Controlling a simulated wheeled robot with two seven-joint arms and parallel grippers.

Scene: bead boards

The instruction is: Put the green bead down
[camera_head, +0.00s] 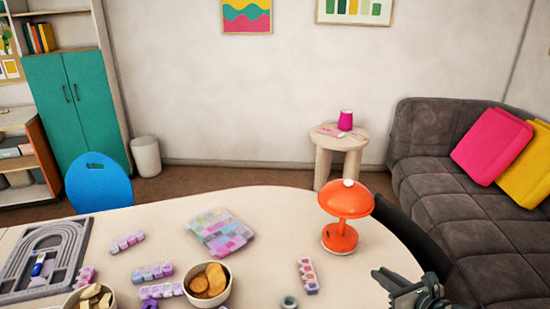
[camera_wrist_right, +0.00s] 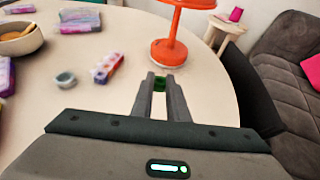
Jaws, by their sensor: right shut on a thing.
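The green bead (camera_wrist_right: 159,84) shows in the right wrist view, between the two fingertips of my right gripper (camera_wrist_right: 160,82). The fingers are shut on it, above the table's right part. In the head view my right gripper (camera_head: 392,279) is at the lower right, by the table's right edge, and the bead cannot be made out there. My left gripper is not in view.
The cream table (camera_head: 290,215) has an orange lamp (camera_head: 340,237), a small bead box (camera_head: 308,275), a grey cup (camera_head: 289,301), a snack bowl (camera_head: 206,291) and a grey bead board (camera_head: 35,262). Bare tabletop lies between the lamp and the bead box.

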